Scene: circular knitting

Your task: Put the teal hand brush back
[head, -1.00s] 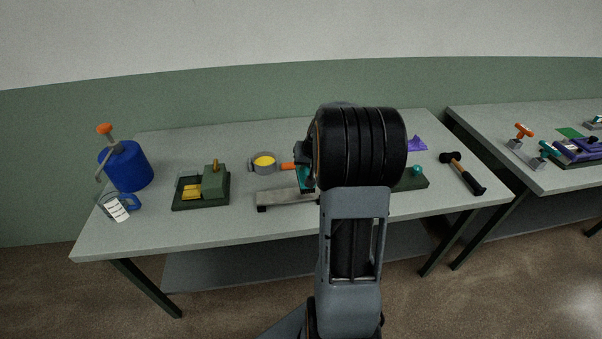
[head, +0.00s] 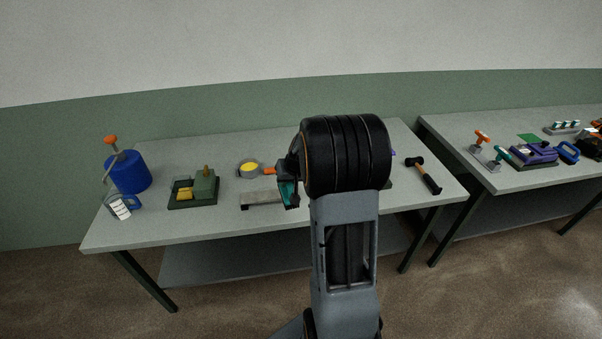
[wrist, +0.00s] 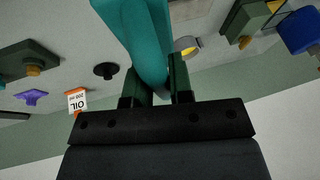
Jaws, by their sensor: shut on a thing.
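The teal hand brush (head: 288,194) shows in the head view at the left of my wrist, partly hidden by my arm. It also fills the upper middle of the wrist view (wrist: 140,35), running out of the top of that frame. My gripper (wrist: 158,85) is shut on the brush, with one dark finger on each side of it. In the head view my gripper (head: 288,176) is in front of the table's middle, and the brush appears above the table, near the right end of a grey bar (head: 260,198).
On the table (head: 225,228) are a blue canister (head: 130,173), a labelled beaker (head: 121,207), a green block device (head: 204,188), a yellow-filled round tin (head: 249,169) and a hammer (head: 427,178). An oil container (wrist: 76,100) shows in the wrist view. A second table (head: 452,148) stands right.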

